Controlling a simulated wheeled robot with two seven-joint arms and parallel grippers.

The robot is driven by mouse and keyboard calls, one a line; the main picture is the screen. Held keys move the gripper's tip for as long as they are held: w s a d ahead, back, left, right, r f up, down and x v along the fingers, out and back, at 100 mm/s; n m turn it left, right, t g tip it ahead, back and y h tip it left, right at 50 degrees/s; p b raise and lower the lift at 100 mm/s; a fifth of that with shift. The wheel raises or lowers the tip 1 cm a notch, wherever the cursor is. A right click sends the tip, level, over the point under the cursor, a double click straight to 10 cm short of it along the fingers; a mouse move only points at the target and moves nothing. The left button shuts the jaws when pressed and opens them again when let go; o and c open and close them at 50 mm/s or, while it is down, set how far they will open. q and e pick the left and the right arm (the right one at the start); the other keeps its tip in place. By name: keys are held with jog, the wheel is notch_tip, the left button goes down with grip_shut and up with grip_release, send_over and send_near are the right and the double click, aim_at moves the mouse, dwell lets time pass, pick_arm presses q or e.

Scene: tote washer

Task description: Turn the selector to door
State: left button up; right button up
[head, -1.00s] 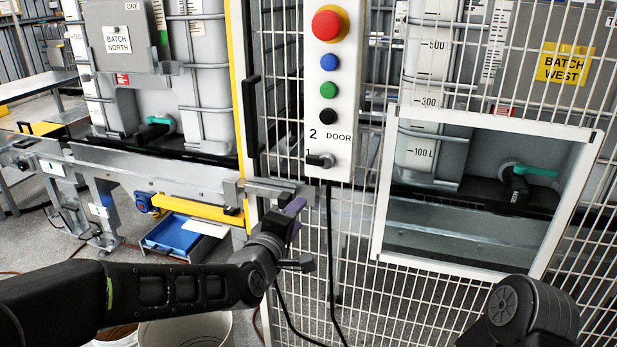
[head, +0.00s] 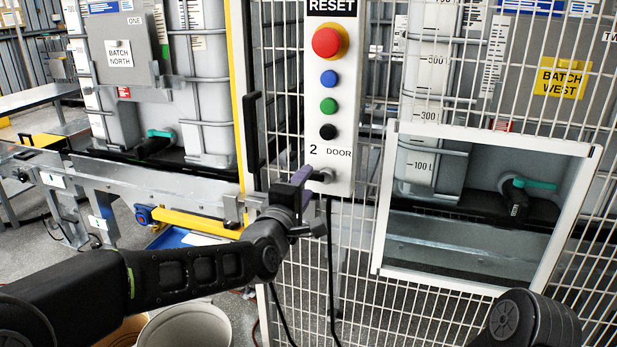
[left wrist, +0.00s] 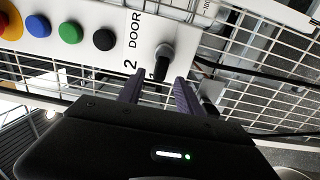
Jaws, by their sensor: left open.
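The selector (head: 325,175) is a small black knob low on the white control panel (head: 343,178). The labels "2" and "DOOR" are printed above it. In the left wrist view the knob (left wrist: 163,56) points toward the partly covered "1". My left gripper (head: 304,177) is at the panel's lower left edge, beside the knob. In the left wrist view its purple fingers (left wrist: 158,92) are apart and empty, with the knob just beyond the gap between their tips. My right gripper is out of view.
A red button (head: 327,42) and blue, green and black buttons sit above the selector. Wire mesh fencing (head: 450,285) surrounds the panel. A framed opening (head: 378,215) is at the right. A black cable hangs below the panel.

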aim_at(320, 176)
pick_arm(q)
jog(key=shift+x, duration=1.4)
grip_shut()
